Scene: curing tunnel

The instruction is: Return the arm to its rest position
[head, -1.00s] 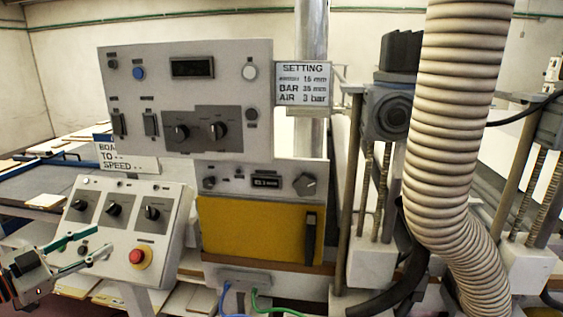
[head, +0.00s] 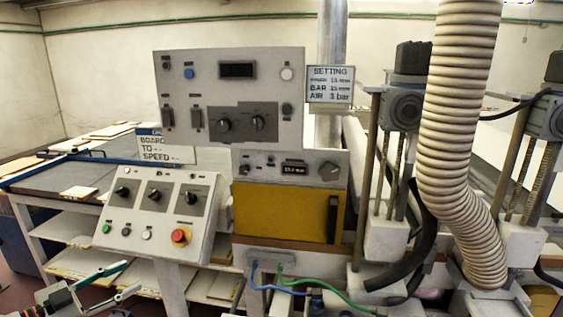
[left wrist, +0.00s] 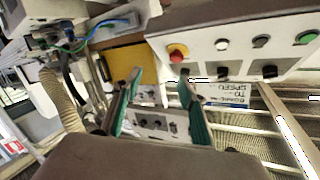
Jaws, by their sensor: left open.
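My left gripper (head: 122,281) is at the lower left of the head view, below the sloped control panel (head: 128,232). Its two green-lined fingers are apart, with nothing between them. In the left wrist view the open fingers (left wrist: 160,80) show with the panel beyond them, seen upside down. The panel has a red emergency button (head: 181,235), a green button (head: 106,228) and several black knobs. I see no contact between the fingers and the panel. My right gripper is not in view.
A large grey control box (head: 235,85) stands above a yellow-fronted unit (head: 285,212). A ribbed hose (head: 460,110) hangs at the right. Shelves with boards (head: 85,262) are at the left. Blue and green cables (head: 315,291) run low in front.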

